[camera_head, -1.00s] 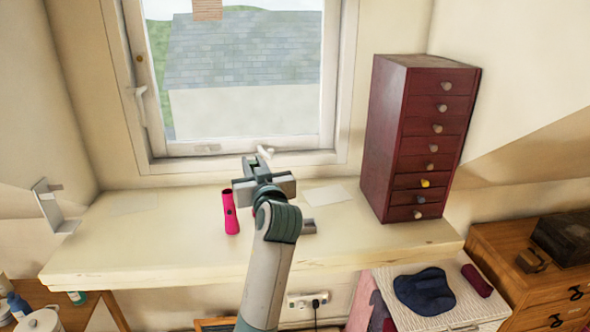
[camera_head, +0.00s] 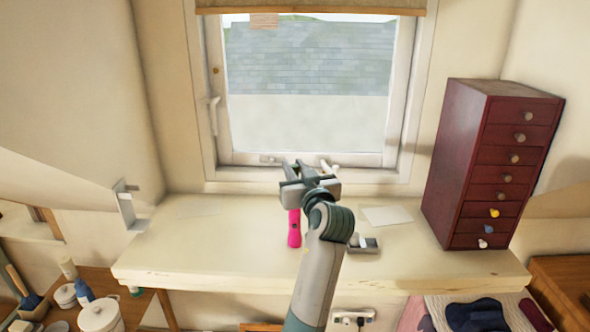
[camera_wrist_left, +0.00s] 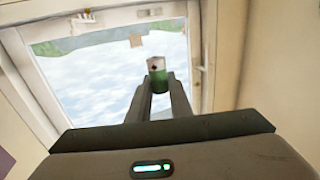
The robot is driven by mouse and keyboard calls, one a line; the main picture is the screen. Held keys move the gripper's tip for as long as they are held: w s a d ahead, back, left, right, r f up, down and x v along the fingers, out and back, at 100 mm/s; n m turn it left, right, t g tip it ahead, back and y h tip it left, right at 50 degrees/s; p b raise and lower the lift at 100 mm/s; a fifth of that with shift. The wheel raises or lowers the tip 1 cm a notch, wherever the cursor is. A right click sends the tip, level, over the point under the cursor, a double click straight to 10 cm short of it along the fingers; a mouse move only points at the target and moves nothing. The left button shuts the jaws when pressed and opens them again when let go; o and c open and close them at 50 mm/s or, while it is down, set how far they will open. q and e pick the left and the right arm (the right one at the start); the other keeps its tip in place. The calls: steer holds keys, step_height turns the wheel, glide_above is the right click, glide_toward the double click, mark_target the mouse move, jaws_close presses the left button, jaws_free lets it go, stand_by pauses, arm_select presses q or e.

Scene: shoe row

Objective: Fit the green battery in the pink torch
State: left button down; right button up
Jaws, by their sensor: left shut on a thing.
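The pink torch (camera_head: 294,230) stands upright on the pale shelf under the window. Its upper end is partly hidden by my left gripper (camera_head: 300,172) in the head view. My left gripper is shut on the green battery (camera_wrist_left: 158,80), which shows between the fingertips in the left wrist view. The battery has a green lower part and a pale upper part with a dark mark. It cannot be made out in the head view. I cannot tell the height gap between battery and torch. My right gripper is not in view.
A small grey object (camera_head: 364,246) lies on the shelf (camera_head: 220,255) right of the torch, by my arm. A flat pale sheet (camera_head: 387,215) lies behind it. A dark red drawer cabinet (camera_head: 455,165) stands at the right end. The shelf's left part is mostly clear.

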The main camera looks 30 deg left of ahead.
arm_select(q)
steer(key=shift+d+f+b, duration=0.1)
steer(key=shift+f+b, duration=0.25)
steer(key=shift+f, duration=0.2)
step_height(320, 180, down, 3)
steer(key=shift+r+b, duration=0.1)
steer(key=shift+b, duration=1.05)
steer(key=shift+f+b, duration=0.6)
steer(key=shift+f, duration=0.3)
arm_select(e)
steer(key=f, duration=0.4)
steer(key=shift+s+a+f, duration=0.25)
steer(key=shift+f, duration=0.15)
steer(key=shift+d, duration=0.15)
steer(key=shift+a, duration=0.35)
arm_select(q)
steer(key=shift+b, duration=0.35)
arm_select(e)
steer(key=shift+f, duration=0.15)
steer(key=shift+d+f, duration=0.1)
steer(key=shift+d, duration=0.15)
